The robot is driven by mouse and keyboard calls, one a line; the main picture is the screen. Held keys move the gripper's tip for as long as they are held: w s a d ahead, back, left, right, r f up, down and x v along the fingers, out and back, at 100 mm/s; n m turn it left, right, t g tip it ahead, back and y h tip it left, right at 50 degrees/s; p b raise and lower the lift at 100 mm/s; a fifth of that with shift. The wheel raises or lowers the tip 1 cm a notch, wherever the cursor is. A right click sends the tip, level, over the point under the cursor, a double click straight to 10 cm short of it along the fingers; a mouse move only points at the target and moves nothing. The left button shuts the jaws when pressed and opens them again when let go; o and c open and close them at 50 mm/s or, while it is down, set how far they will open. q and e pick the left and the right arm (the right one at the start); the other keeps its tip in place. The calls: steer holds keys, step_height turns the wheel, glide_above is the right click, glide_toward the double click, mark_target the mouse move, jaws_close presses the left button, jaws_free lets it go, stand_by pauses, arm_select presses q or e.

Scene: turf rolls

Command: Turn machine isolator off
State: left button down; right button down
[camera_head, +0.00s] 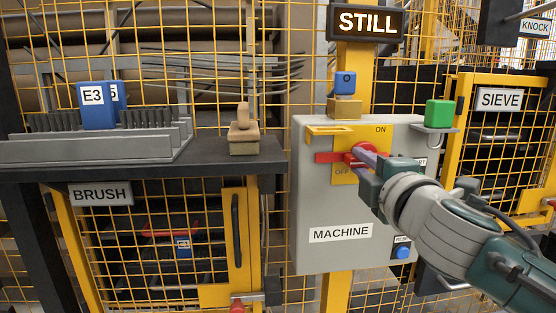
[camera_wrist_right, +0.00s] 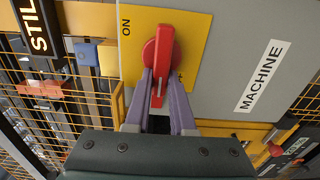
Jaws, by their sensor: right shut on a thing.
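The machine isolator's red handle (camera_head: 328,157) sits on a yellow plate marked ON and OFF, on the grey MACHINE box (camera_head: 312,256). The handle lies about level, pointing left in the head view, between the two labels. My right gripper (camera_head: 368,157) reaches in from the right. In the right wrist view the purple-grey fingers of my right gripper (camera_wrist_right: 160,98) stand on either side of the red handle (camera_wrist_right: 160,60), shut on it. The fingers partly hide the handle and plate. My left gripper is not in view.
A lit sign (camera_head: 367,22) above reads STILL. A blue block (camera_head: 345,83) and a green block (camera_head: 440,114) sit by the box top. A blue button (camera_head: 402,252) is at its lower right. Yellow mesh stands behind; a dark shelf (camera_head: 215,163) is at left.

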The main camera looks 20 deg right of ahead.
steer(key=c, duration=0.8)
jaws_free()
steer(key=shift+o, duration=0.2)
steer(key=shift+s, duration=0.15)
steer(key=v, duration=0.9)
steer(key=shift+s, duration=0.35)
